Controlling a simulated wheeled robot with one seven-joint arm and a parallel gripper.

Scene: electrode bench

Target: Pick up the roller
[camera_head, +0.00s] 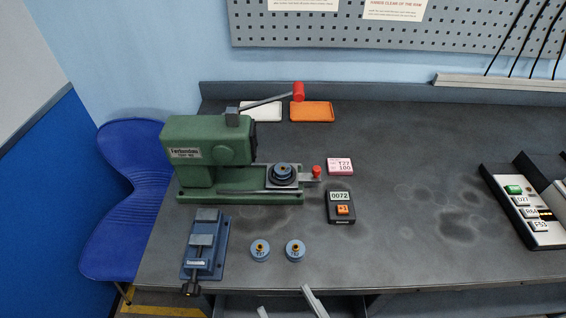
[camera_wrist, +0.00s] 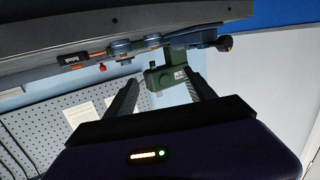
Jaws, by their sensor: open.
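No piece is plainly marked as the roller. The likeliest are two small blue round pieces with brass-coloured centres, a left one (camera_head: 260,250) and a right one (camera_head: 295,250), standing apart near the bench's front edge. The bench edge and blue pieces (camera_wrist: 121,48) lie beyond the fingertips. Two pale bars at the head view's bottom edge are unclear.
A blue vise (camera_head: 205,245) stands left of the two pieces. A black counter (camera_head: 341,207) and pink timer (camera_head: 340,166) lie to their right. White (camera_head: 262,112) and orange (camera_head: 312,111) trays are behind. The bench (camera_head: 430,180) is clear right of centre, up to a control box (camera_head: 525,205).

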